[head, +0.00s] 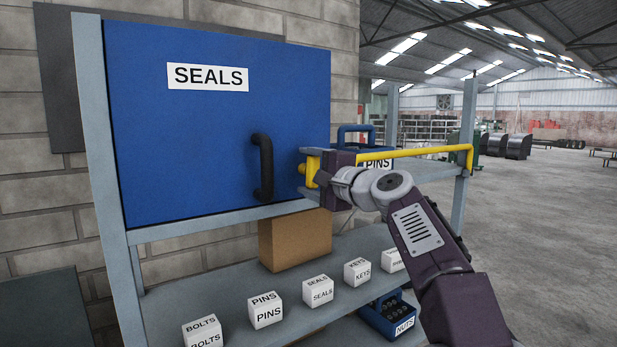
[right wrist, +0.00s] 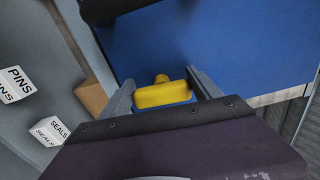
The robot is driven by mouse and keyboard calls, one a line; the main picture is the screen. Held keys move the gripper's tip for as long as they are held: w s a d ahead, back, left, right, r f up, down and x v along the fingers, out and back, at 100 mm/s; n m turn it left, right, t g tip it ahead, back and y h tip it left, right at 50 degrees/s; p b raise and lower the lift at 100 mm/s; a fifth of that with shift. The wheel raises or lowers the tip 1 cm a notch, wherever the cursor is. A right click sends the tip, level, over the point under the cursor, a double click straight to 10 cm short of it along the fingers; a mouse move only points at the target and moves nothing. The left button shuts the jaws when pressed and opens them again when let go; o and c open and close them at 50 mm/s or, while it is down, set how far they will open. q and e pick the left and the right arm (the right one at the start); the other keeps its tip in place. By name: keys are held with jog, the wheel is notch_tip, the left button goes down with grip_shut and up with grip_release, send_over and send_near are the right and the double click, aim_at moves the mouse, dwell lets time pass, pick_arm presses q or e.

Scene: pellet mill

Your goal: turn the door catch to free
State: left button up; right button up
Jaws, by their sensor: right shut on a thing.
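The blue door (head: 215,120), labelled SEALS, is closed on its cabinet and has a black upright handle (head: 263,167). The yellow catch (head: 307,170) sits at the door's right edge, partly hidden by my gripper. My right gripper (head: 314,170) is at the catch and shut on it. In the right wrist view the catch (right wrist: 163,95) is a yellow bar on a round yellow stub, lying across between my two fingers, with the blue door behind it. My left gripper is not in view.
A yellow rail (head: 420,153) runs along the shelf at right, close above my right arm, by a blue PINS bin (head: 355,132). Below are a cardboard box (head: 295,240), several labelled white blocks (head: 266,310) and a blue NUTS bin (head: 388,316). Open floor lies at right.

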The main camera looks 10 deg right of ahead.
jog(key=shift+f+n, duration=0.1)
jog(key=shift+n, duration=0.3)
jog(key=o, duration=1.4)
jog(key=b+v, duration=0.4)
jog(key=v, duration=0.5)
jog(key=shift+b, duration=0.35)
jog(key=shift+w, duration=0.1)
jog(key=shift+a, duration=0.1)
